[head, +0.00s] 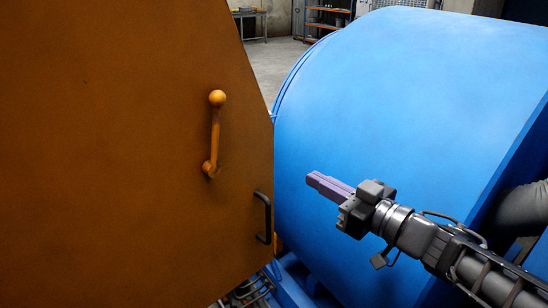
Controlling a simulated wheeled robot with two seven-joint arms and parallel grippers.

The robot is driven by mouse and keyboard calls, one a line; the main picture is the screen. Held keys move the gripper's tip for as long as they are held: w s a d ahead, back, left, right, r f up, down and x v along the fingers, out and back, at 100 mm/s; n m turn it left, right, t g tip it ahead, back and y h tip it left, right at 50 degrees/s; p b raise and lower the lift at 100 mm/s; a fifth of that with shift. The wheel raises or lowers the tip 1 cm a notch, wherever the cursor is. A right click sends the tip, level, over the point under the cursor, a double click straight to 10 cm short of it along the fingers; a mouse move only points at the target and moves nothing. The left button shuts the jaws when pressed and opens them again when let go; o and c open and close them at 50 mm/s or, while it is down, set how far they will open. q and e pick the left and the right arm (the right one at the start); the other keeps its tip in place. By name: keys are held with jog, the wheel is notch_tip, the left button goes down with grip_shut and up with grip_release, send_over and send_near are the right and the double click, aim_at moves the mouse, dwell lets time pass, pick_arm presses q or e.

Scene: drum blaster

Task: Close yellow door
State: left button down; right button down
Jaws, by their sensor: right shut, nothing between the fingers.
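The yellow door (110,150) is a large orange-yellow panel that fills the left half of the head view. A yellow lever handle with a ball end (214,135) is mounted near its right side. A black pull handle (264,217) sits lower, at the door's right edge. My right gripper (314,181) comes in from the right. Its purple-grey fingers are shut and empty, pointing left toward the door edge, apart from the black handle. My left gripper is not in view.
A large blue drum body (400,120) stands behind and to the right of the door, behind my right gripper. Cables (250,290) lie below the door's lower right corner. A shelf (327,18) and a table (250,14) stand far back on the grey floor.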

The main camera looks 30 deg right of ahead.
aim_at(264, 152)
jog(key=b+x, duration=0.1)
jog(key=x, duration=1)
jog(key=shift+w+a+f, duration=0.1)
jog(key=shift+w+a, duration=0.05)
jog(key=shift+w, duration=0.2)
jog(key=shift+w+a, duration=0.15)
jog(key=shift+w, duration=0.35)
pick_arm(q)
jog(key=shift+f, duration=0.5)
